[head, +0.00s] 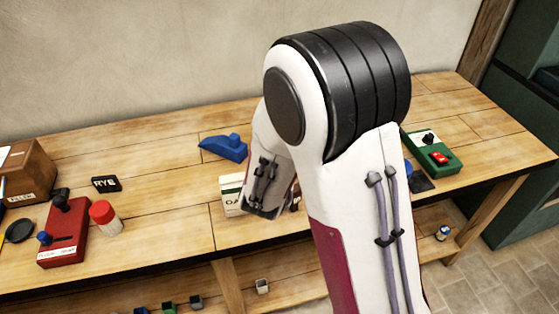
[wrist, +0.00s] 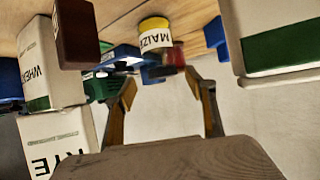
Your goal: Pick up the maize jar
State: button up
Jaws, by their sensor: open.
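The maize jar (wrist: 154,40) shows in the wrist view, which is turned roughly upside down. It has a white label reading MAIZE and a yellow band or lid at the top of the picture. My gripper (wrist: 163,80) is open, its two fingers apart and empty. The jar lies beyond the fingertips, near the middle of the gap, and appears apart from them. In the head view my arm hides the jar and the gripper fingers.
Close by in the wrist view are a dark red object (wrist: 175,56), a WHEAT box (wrist: 50,62), a RYE box (wrist: 58,140) and a green-and-white box (wrist: 280,40). In the head view, a blue object (head: 224,147), a red device (head: 64,232) and a red-lidded jar (head: 106,218) stand on the bench (head: 170,228).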

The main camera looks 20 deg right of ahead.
jog(key=shift+w, duration=0.1)
jog(key=shift+r+x, duration=0.1)
jog(key=shift+x, duration=1.15)
jog(key=shift+r+x, duration=0.15)
jog(key=shift+x, duration=1.1)
jog(key=shift+w, duration=0.15)
jog(key=shift+c, duration=0.3)
jog(key=c, duration=1.4)
jog(key=shift+r, duration=0.1)
jog(key=shift+r, duration=4.95)
